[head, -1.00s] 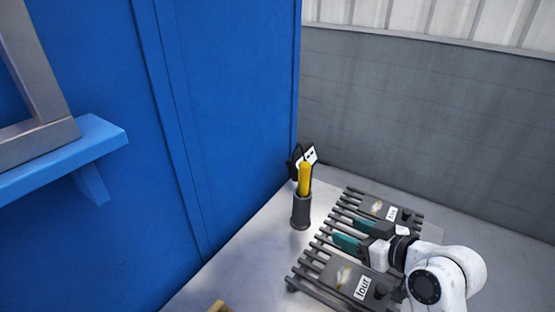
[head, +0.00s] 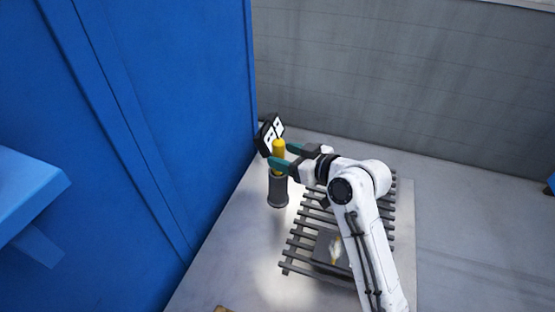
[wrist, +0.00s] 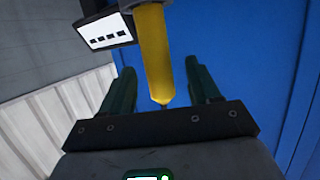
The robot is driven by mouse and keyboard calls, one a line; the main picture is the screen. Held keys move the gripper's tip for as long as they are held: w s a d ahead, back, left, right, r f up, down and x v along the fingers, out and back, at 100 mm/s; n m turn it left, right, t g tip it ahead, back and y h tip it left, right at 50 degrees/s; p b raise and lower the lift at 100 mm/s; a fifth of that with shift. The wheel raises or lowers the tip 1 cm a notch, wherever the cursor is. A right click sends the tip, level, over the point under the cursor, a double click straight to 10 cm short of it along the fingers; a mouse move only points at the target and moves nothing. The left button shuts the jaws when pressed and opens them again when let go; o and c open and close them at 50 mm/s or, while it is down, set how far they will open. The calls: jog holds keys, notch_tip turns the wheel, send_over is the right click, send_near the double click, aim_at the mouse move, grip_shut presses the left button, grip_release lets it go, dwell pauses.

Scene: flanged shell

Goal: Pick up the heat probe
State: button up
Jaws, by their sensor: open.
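The heat probe shows as a yellow handle (head: 279,148) standing upright out of a dark grey cylindrical holder (head: 278,192); its lower part is hidden in the holder. In the wrist view the yellow handle (wrist: 154,50) lies between the two fingers, with gaps on both sides. My gripper (head: 281,156) is open at the handle, its teal fingers on either side of it just above the holder's rim. The open fingers also show in the wrist view (wrist: 160,72).
A black device with a white label (head: 270,134) is close behind the handle. A tall blue wall (head: 150,130) rises at the left. A slatted dark rack (head: 300,242) lies on the grey table (head: 222,262) under my arm. A blue shelf (head: 30,200) juts out at far left.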

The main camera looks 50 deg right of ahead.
jog(key=p+x, duration=0.1)
jog(key=x, duration=0.3)
jog(key=shift+w+d, duration=0.1)
jog(key=shift+w, duration=0.3)
jog(key=shift+c, duration=0.2)
jog(key=c, duration=1.1)
